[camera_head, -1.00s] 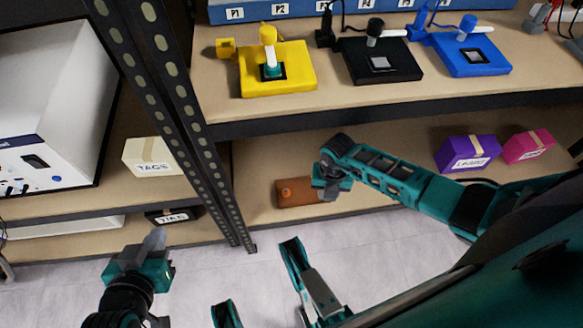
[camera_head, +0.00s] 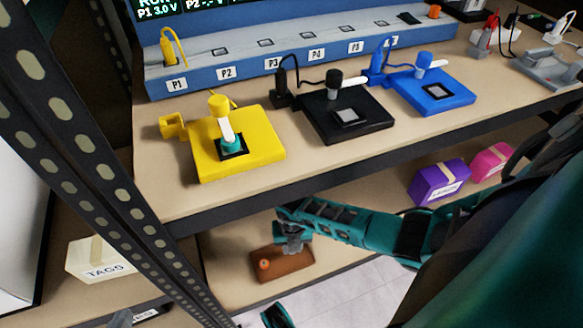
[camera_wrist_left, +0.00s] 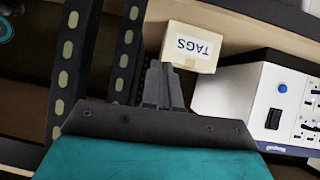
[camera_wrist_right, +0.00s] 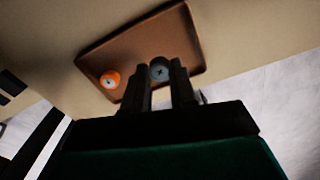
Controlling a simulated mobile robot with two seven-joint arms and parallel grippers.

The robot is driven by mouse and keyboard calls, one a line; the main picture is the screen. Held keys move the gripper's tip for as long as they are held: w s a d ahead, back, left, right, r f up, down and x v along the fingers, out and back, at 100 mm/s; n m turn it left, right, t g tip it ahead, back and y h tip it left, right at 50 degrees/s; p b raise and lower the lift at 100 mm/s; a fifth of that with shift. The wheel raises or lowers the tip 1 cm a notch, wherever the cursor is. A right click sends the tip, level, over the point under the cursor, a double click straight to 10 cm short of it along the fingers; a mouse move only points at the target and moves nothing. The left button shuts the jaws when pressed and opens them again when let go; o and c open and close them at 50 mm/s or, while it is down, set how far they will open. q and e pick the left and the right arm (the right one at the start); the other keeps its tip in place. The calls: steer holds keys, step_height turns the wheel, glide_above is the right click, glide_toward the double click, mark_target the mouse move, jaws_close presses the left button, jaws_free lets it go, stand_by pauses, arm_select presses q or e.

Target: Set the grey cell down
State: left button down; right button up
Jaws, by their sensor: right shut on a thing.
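The grey cell (camera_wrist_right: 159,70) shows end-on between the fingers of my right gripper (camera_wrist_right: 159,88), which is shut on it. In the right wrist view it is over the brown tray (camera_wrist_right: 150,34); I cannot tell whether it touches the tray. An orange cell (camera_wrist_right: 110,80) stands near the tray's left edge. In the head view my right gripper (camera_head: 292,240) is over the back of the tray (camera_head: 290,272), with the orange cell (camera_head: 264,264) to its left.
The shelf edge (camera_head: 340,172) runs above my right arm. Yellow (camera_head: 262,150), black (camera_head: 375,118) and blue (camera_head: 445,98) fixtures stand on that shelf. Purple (camera_head: 430,184) and pink (camera_head: 488,162) boxes sit right on the lower shelf. A perforated post (camera_head: 75,130) and TAGS box (camera_head: 100,262) are left.

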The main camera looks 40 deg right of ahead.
step_height(320, 180, down, 2)
steer(key=shift+f+b, duration=0.1)
steer(key=shift+b, duration=0.3)
steer(key=shift+f, duration=0.3)
steer(key=shift+r, duration=0.1)
arm_select(q)
steer(key=shift+w+d+f, duration=0.1)
steer(key=shift+w+d, duration=0.05)
steer(key=shift+w, duration=0.2)
arm_select(e)
steer(key=o, duration=0.8)
arm_select(q)
steer(key=shift+f, duration=0.1)
